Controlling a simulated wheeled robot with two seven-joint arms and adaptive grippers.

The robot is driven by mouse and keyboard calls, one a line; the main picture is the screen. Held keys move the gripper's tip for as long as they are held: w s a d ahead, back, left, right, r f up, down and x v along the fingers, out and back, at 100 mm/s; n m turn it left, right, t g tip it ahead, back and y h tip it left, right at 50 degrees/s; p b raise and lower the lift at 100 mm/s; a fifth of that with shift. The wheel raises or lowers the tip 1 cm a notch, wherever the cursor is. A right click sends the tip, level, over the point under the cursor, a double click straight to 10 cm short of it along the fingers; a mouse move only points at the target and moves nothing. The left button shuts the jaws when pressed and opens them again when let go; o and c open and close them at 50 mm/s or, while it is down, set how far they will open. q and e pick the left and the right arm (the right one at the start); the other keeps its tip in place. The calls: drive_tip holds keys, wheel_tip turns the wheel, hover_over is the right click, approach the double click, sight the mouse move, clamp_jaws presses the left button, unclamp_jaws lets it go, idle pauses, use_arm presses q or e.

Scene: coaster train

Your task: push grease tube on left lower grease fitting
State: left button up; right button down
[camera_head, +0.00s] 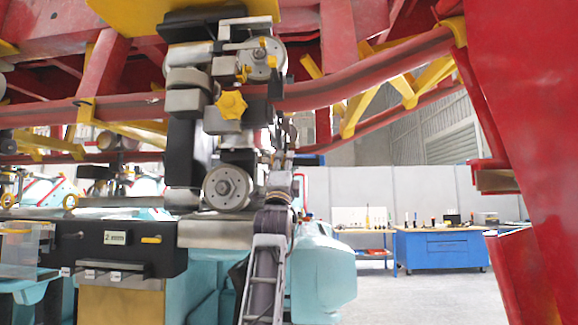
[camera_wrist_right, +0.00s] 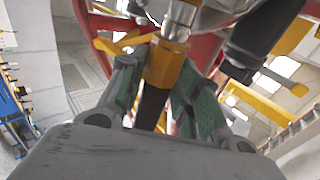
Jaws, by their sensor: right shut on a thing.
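My right arm rises from the bottom centre in the head view, and its gripper (camera_head: 283,140) is up beside the wheel assembly (camera_head: 188,103) under the red rail (camera_head: 350,78). In the right wrist view my right gripper (camera_wrist_right: 158,85) is shut on the grease tube, which has a black lower part and an orange-yellow upper part (camera_wrist_right: 162,66). A shiny metal cylinder (camera_wrist_right: 178,20) lies in line with the tube's upper end. I cannot tell whether it is the tube's nozzle or the fitting. The left lower grease fitting cannot be made out clearly. My left gripper is not in view.
A lower wheel (camera_head: 228,188) and a yellow star knob (camera_head: 231,104) are close left of the gripper. A large red beam (camera_head: 525,130) stands at the right. A blue workbench (camera_head: 440,250) is far behind, with clear floor before it.

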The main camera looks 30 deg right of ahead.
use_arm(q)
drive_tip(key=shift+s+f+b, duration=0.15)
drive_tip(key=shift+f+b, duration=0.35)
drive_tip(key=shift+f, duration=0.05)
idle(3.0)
